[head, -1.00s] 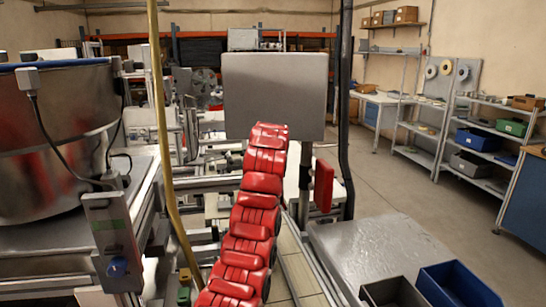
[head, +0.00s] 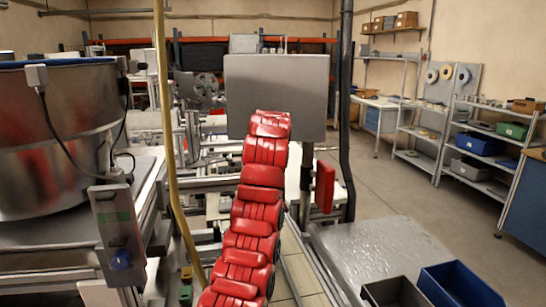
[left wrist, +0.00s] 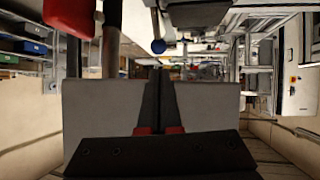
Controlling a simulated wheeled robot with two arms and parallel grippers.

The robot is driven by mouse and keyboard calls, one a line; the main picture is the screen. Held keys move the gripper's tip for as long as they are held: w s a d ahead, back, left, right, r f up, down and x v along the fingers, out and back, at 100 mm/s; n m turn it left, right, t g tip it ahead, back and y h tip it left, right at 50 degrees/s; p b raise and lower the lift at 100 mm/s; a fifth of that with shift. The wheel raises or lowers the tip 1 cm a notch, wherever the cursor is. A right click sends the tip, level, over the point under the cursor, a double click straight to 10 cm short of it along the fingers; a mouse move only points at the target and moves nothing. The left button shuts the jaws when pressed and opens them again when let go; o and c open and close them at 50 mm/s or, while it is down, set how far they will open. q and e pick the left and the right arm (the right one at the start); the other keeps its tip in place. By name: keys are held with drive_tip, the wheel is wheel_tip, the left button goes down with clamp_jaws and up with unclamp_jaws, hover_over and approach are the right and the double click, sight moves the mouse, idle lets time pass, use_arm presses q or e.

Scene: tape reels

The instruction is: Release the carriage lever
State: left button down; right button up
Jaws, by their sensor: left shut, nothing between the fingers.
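In the left wrist view, a small dark-blue ball knob (left wrist: 158,46) on a short pale stem shows just above the fingertips; it looks like the carriage lever's end. My left gripper (left wrist: 159,70) is shut and empty, its dark fingers tapering together below the knob in the picture. I cannot tell how far the knob is beyond them. In the head view, my red-covered left arm (head: 256,205) reaches up in front of a grey panel (head: 277,90). The gripper and lever are hidden there. My right gripper is not in view.
A red box (head: 325,186) on a post stands right of my arm; it also shows in the wrist view (left wrist: 70,15). A yellow pole (head: 163,120) and steel drum (head: 60,140) stand left. Dark (head: 395,292) and blue (head: 458,287) bins sit lower right.

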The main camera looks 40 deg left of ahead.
use_arm(q)
drive_tip(key=r+b+v, duration=0.1)
drive_tip(key=b+v, duration=0.1)
drive_tip(key=v, duration=0.7)
drive_tip(key=shift+w+a+r, duration=0.25)
drive_tip(key=shift+w+a, duration=0.05)
drive_tip(key=shift+a, duration=0.15)
drive_tip(key=shift+r, duration=0.1)
